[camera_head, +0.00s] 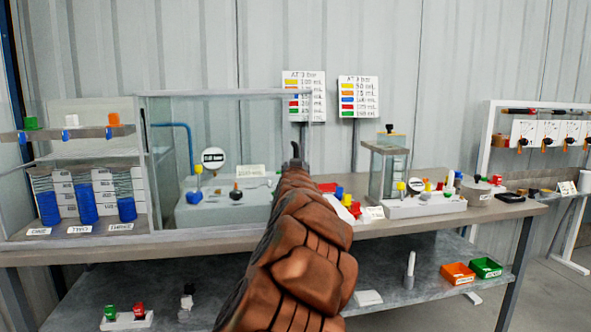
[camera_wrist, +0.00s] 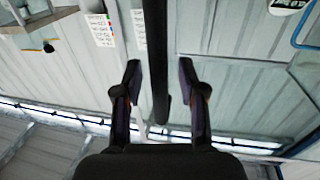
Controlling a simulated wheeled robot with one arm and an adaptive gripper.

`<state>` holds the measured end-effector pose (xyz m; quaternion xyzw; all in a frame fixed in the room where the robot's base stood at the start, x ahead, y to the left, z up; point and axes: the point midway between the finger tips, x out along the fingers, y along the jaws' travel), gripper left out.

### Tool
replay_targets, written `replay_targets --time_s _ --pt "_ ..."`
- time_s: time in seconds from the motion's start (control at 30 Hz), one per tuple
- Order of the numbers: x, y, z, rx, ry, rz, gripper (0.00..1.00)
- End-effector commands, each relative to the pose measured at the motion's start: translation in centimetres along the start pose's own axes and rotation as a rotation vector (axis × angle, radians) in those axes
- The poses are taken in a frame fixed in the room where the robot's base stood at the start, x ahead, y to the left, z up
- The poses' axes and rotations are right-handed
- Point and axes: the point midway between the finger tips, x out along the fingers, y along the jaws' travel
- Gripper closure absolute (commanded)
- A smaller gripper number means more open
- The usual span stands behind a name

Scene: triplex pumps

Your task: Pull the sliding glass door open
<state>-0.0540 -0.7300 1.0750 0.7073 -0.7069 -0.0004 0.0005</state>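The sliding glass door (camera_head: 228,120) is a clear pane in a pale frame on the bench, left of centre in the head view. My arm covers its lower right part. In the wrist view a dark, straight bar (camera_wrist: 156,45), which looks like the door handle, runs down between the fingers of my gripper (camera_wrist: 160,68). The fingers are open, one on each side of the bar, with visible gaps on both sides. In the head view only a dark tip of my gripper (camera_head: 296,155) shows above my arm, near the door's right edge. Contact cannot be seen there.
Left of the door, a shelf (camera_head: 70,133) carries coloured knobs above blue cylinders. Behind the door stands a grey box (camera_head: 225,207) with a gauge. To the right are a smaller glass case (camera_head: 388,170) and loose parts. Orange (camera_head: 458,273) and green bins sit on the lower shelf.

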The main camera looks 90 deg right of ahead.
Motion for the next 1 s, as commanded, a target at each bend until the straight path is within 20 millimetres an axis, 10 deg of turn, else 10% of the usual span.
replay_targets --time_s 0.47,1.0 --pt "-1.1 0.1 -0.2 0.001 0.002 0.000 0.59" --pt "-7.7 0.1 0.0 0.000 0.000 0.000 0.59"
